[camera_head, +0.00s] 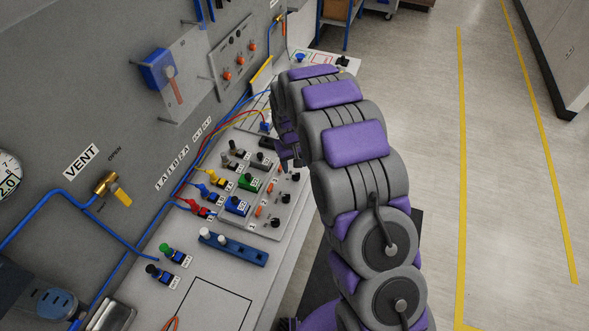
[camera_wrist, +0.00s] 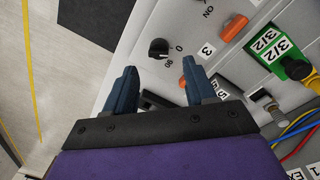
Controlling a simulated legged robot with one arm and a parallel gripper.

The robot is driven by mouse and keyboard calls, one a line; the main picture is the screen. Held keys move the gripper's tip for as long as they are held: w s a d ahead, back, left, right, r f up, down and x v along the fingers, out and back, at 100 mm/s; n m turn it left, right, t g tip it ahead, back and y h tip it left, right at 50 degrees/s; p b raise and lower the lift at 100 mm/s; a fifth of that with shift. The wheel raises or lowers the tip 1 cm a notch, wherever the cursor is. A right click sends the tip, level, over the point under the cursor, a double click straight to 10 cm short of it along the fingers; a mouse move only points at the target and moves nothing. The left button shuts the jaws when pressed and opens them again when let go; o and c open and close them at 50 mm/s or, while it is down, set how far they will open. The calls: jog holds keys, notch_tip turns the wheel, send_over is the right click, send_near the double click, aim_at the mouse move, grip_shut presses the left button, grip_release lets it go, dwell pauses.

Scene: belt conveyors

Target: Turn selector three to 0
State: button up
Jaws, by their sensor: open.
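Selector three is a black rotary knob (camera_wrist: 159,48) on the light grey panel, beside the printed marks 0 and 90 and near a label 3 (camera_wrist: 207,50). Its pointer direction is too small to tell. My gripper (camera_wrist: 158,68) is open and empty, its two dark blue fingers apart. In the wrist view, the knob appears just beyond the gap between the fingertips; no contact shows. In the head view, my gripper (camera_head: 287,150) hangs over the panel's far right part, and a black knob (camera_head: 296,177) shows just below it.
An orange switch (camera_wrist: 232,27) and a green 3/2 valve block (camera_wrist: 265,48) stand close to the knob. Other knobs, orange switches and valves with coloured hoses fill the panel (camera_head: 235,160). The grey wall rises at left; open floor (camera_head: 510,170) lies right.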

notch_tip(320, 180, up, 12)
jog(key=a+p, duration=0.1)
jog(key=shift+s, duration=0.15)
dwell(0.5)
jog(key=s+d+r+m+b, duration=0.1)
jog(key=s+d+r, duration=0.2)
jog(key=s, duration=0.3)
jog(key=s+d+r+g, duration=0.1)
jog(key=s+d+r, duration=0.2)
jog(key=s, duration=0.4)
jog(key=s+d+r+m+b, duration=0.1)
jog(key=s+d+r, duration=0.3)
jog(key=s, duration=0.2)
jog(key=s+d+f+m+g+b, duration=0.1)
jog(key=s+d+m, duration=0.1)
jog(key=s, duration=2)
jog(key=shift+s+d+y, duration=0.2)
jog(key=shift+d+y, duration=0.2)
jog(key=shift+d, duration=0.2)
